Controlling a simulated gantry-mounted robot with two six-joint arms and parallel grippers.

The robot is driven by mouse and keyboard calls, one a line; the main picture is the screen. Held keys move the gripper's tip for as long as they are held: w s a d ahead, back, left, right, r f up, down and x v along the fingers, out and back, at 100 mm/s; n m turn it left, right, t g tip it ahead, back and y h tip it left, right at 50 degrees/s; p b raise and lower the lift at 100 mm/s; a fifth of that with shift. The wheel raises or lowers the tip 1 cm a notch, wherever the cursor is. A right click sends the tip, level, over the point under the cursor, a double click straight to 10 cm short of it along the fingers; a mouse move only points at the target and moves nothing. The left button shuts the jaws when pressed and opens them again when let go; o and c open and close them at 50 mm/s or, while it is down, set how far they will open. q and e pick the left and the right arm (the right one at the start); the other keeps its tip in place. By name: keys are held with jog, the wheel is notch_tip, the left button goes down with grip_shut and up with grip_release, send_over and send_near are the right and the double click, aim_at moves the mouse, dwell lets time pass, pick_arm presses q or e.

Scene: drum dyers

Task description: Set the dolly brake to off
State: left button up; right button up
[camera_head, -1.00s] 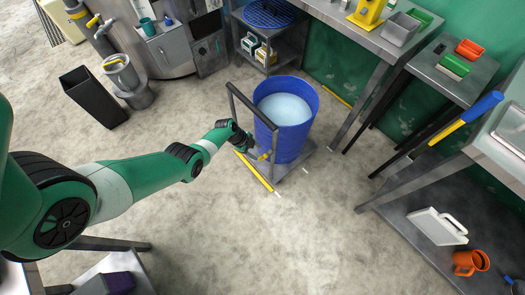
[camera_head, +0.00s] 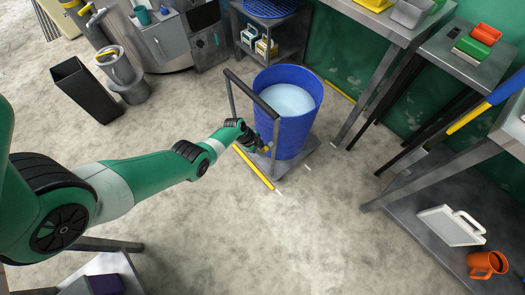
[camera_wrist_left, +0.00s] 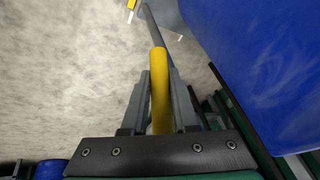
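A dolly (camera_head: 297,159) stands on the floor carrying a blue drum (camera_head: 287,133) with pale liquid in it. The dolly has a dark upright push handle (camera_head: 252,94). My left gripper (camera_head: 262,147) is low beside the drum, at the handle's right post. The yellow brake lever (camera_wrist_left: 160,92) lies between the two fingers of my left gripper (camera_wrist_left: 164,85) in the left wrist view. The fingers sit close against both sides of it. A grey bar runs on from the lever's far end. In the head view only a bit of yellow shows at the fingertips. My right gripper is out of view.
A black bin (camera_head: 87,90) stands at the left, a steel shelf cart (camera_head: 268,33) behind the drum. Workbenches (camera_head: 440,205) line the right side. The floor in front is open.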

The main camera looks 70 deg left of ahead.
pick_arm(q)
grip_shut()
dwell(1.0)
